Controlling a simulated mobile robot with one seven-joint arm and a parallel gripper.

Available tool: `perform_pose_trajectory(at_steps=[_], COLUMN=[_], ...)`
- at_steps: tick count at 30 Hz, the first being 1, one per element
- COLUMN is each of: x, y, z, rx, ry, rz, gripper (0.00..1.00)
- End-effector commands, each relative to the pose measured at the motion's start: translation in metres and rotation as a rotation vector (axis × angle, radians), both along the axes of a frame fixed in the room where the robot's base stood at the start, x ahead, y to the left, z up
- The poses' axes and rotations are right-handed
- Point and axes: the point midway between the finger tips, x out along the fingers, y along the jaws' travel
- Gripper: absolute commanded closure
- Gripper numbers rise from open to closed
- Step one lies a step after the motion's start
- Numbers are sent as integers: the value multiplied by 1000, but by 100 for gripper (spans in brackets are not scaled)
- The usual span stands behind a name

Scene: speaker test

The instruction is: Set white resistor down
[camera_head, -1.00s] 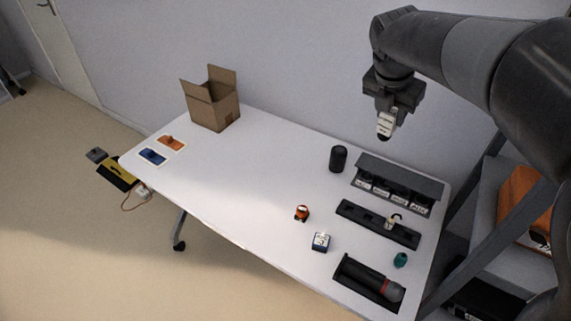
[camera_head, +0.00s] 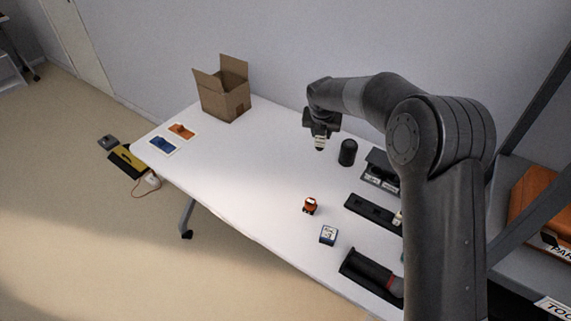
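My gripper (camera_head: 320,138) is above the white table (camera_head: 240,190), pointing down, to the left of a black cylinder (camera_head: 348,152). A small white piece with a dark band, which looks like the white resistor (camera_head: 320,143), is at its fingertips. The gripper appears shut on it. The piece looks clear of the table top, though its exact height is hard to judge. The fingers are small and dark in this view.
An open cardboard box (camera_head: 225,105) stands at the back left, near orange (camera_head: 182,131) and blue (camera_head: 163,146) cards. An orange-black part (camera_head: 310,206), a blue-white cube (camera_head: 328,235), a slotted black tray (camera_head: 366,209) and a black holder (camera_head: 365,272) are at right. My arm hides the right end. The table's middle is bare.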

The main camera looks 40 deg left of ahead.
Motion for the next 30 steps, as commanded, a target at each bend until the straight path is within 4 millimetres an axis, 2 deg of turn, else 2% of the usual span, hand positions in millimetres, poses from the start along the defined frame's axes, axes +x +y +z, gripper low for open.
perform_pose_trajectory(at_steps=[5, 12, 18, 25, 30], x=[-7, -22, -29, -32, -32], y=[23, 76, 108, 116, 115], z=[-16, -49, -69, -79, -104], rx=[-1, -1, -1, 0, -3], ry=[1, 0, -1, 0, 1], rz=[14, 14, 11, 9, 9], gripper=[91, 91, 91, 91, 91])
